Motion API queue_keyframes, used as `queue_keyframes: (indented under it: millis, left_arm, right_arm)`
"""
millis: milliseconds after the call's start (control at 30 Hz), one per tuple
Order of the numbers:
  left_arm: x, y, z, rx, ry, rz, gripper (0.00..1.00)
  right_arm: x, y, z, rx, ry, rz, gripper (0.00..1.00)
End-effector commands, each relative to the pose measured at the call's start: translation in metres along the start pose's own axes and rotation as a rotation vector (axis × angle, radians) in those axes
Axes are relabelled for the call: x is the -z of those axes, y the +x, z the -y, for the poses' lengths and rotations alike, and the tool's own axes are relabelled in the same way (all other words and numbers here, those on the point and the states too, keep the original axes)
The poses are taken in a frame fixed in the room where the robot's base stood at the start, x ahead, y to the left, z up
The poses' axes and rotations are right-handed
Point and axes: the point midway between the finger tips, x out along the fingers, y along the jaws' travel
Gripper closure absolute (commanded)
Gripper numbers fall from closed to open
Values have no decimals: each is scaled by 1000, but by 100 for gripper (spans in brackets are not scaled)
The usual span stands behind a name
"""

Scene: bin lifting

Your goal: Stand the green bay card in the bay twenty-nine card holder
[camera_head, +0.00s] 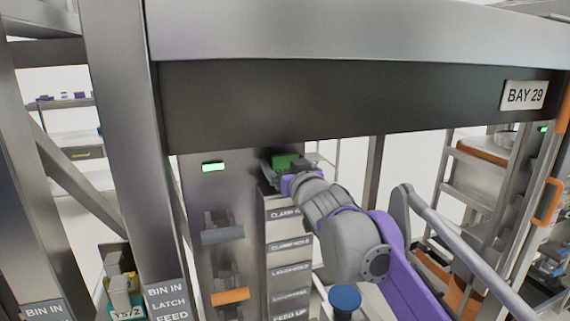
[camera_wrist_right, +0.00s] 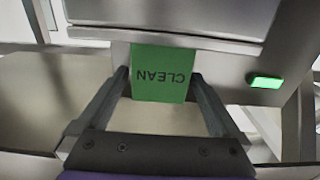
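The green bay card (camera_wrist_right: 162,75) shows in the right wrist view with the word CLEAN upside down. In the head view the card (camera_head: 287,161) is a dark green patch just beyond my right gripper (camera_head: 280,174), above a labelled column. A BAY 29 sign (camera_head: 525,95) hangs at the upper right. I cannot make out the card holder. My left gripper is out of view.
A wide metal beam (camera_head: 350,100) crosses above my right arm. A green lamp (camera_head: 213,167) glows on the post left of the gripper; it also shows in the wrist view (camera_wrist_right: 265,81). The labelled column (camera_head: 290,270) stands below. A thick upright (camera_head: 130,150) stands left.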

Motion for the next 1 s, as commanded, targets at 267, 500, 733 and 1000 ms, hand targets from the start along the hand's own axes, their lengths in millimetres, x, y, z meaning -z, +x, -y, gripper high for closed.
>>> queue_keyframes:
  millis: [267, 500, 733, 1000]
  left_arm:
    - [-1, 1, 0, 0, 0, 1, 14]
    - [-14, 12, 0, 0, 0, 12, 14]
    - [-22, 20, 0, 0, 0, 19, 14]
    - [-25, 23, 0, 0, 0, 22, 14]
  right_arm:
    - [4, -8, 0, 0, 1, 1, 0]
    - [0, -55, 0, -1, 1, 2, 0]
    - [2, -99, 0, 0, 1, 1, 0]
    - [4, -120, 0, 0, -1, 0, 0]
